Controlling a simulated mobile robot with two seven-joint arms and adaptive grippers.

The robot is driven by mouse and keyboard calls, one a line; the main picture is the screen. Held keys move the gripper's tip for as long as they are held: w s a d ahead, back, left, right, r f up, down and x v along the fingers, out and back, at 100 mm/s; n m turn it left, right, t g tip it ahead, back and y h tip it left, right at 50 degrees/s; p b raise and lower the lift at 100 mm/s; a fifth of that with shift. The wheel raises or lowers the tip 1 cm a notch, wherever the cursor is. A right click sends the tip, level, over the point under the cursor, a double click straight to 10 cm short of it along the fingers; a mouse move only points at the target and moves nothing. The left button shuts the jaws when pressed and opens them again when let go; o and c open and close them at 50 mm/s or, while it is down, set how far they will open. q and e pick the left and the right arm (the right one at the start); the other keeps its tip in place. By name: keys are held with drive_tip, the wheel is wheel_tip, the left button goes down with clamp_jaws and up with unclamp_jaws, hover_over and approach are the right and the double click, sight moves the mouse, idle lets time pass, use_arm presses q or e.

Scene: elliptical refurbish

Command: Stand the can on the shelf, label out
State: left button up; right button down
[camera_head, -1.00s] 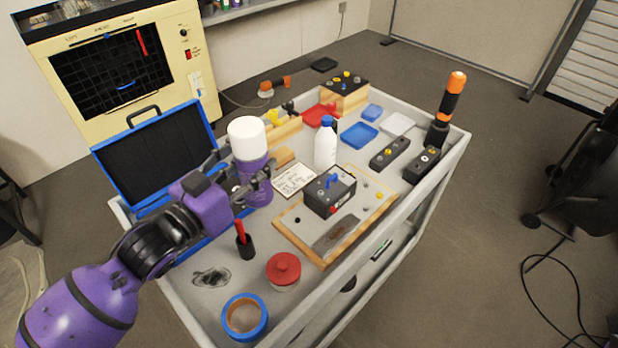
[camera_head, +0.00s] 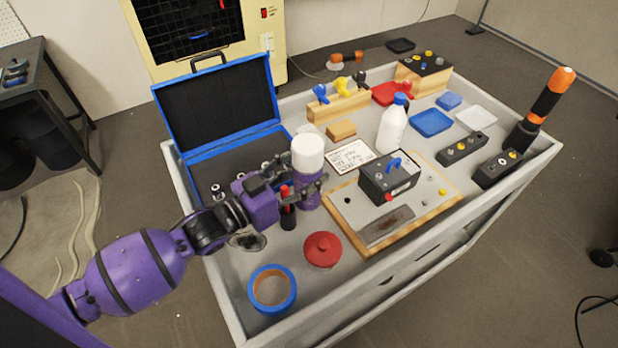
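My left gripper (camera_head: 312,188) is shut on a purple can with a white top (camera_head: 308,155). The fingers lie around the purple body, and the can is upright over the grey cart top, between the open blue case and the wooden-framed board. I cannot tell whether its base touches the cart. Fingers cover part of the body, and no label can be made out. My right gripper is not in view. No wall shelf shows now.
Near the can are a dark holder with a red-handled tool (camera_head: 288,212), a red-lidded jar (camera_head: 322,249), blue tape (camera_head: 272,290), a white bottle (camera_head: 392,128) and a black box (camera_head: 390,178) on the board (camera_head: 440,208). The blue case (camera_head: 216,105) stands open behind my arm.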

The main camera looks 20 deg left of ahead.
sight(296, 188)
use_arm(q)
drive_tip(key=shift+f, duration=1.65)
drive_tip(key=o, duration=1.6)
drive_tip(key=shift+c, duration=0.2)
